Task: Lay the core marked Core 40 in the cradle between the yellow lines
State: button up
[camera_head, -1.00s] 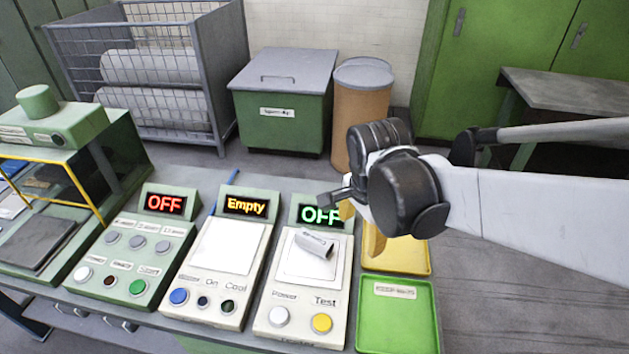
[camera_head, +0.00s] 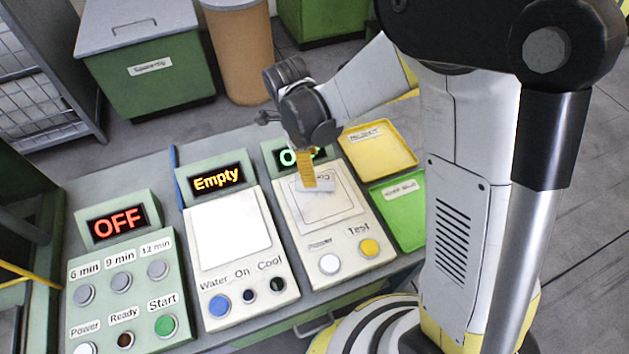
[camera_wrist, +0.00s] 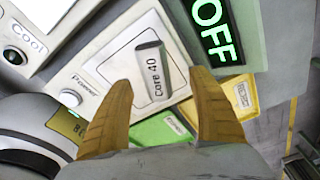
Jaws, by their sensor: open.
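The core marked Core 40 (camera_wrist: 155,70) is a small grey-white piece lying on the pale plate of the right-hand panel, the one with Power and Test buttons. In the head view the core (camera_head: 318,190) is partly hidden behind my gripper (camera_head: 308,182). In the wrist view my gripper (camera_wrist: 165,95) has its two yellow fingers spread apart, with the core ahead between them. The fingers hold nothing, and I cannot tell whether they touch the core. No cradle with yellow lines is clearly visible.
A yellow tray (camera_head: 380,150) and a green tray (camera_head: 400,222) sit right of the panel. The panel marked Empty (camera_head: 230,240) and the panel marked OFF (camera_head: 122,265) stand to the left. A green bin (camera_head: 150,75) and a brown drum (camera_head: 238,55) stand behind.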

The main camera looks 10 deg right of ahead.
jog(key=f+b, duration=0.1)
jog(key=f, duration=0.2)
jog(key=s+d+f+b, duration=0.1)
jog(key=f, duration=0.1)
jog(key=shift+f+b, duration=0.3)
jog(key=shift+f, duration=0.05)
jog(key=shift+r, duration=0.1)
jog(key=c, duration=1.5)
jog(key=shift+r, duration=0.15)
